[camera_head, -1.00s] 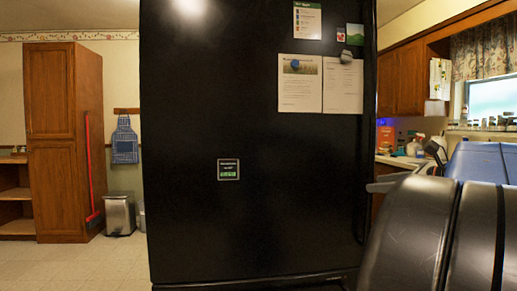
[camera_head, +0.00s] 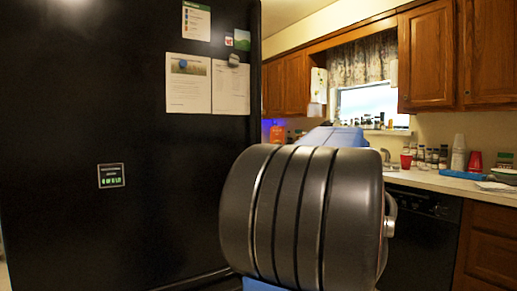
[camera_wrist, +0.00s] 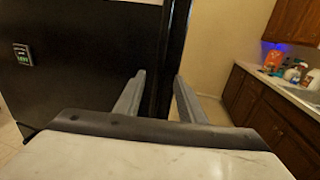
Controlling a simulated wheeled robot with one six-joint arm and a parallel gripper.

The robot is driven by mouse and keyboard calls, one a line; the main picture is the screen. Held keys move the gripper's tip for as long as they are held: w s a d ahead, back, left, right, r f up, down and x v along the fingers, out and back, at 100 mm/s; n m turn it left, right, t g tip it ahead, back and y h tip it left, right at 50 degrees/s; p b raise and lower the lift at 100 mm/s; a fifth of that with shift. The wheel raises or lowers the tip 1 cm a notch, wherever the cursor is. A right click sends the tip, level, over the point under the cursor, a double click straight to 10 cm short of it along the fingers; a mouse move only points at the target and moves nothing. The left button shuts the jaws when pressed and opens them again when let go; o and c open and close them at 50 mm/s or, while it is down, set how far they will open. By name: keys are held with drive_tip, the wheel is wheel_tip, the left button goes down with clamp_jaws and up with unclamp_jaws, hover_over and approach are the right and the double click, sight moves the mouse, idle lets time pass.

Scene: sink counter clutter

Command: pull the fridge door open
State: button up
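The black fridge (camera_head: 110,130) fills the left of the head view, its broad side facing me. Its front edge, where the door is, runs upright at the right side of that panel. In the wrist view the fridge's side (camera_wrist: 80,60) is at left, and an upright black strip (camera_wrist: 176,50), the door edge or handle, stands ahead. My gripper (camera_wrist: 158,92) is open, its two grey fingers apart. The strip shows between and beyond the fingertips; I cannot tell whether they touch it. In the head view my arm hides the gripper.
A counter (camera_head: 430,178) with cups and bottles runs along the right, above a black dishwasher (camera_head: 422,225) and wooden cabinets (camera_head: 490,245). In the wrist view, open floor (camera_wrist: 213,108) lies between the fridge and the lower cabinets (camera_wrist: 262,108).

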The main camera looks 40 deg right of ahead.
drive_tip(key=w, duration=1.2)
drive_tip(key=shift+w+d, duration=0.2)
drive_tip(key=shift+d, duration=0.05)
drive_tip(key=shift+c, duration=0.2)
clamp_jaws()
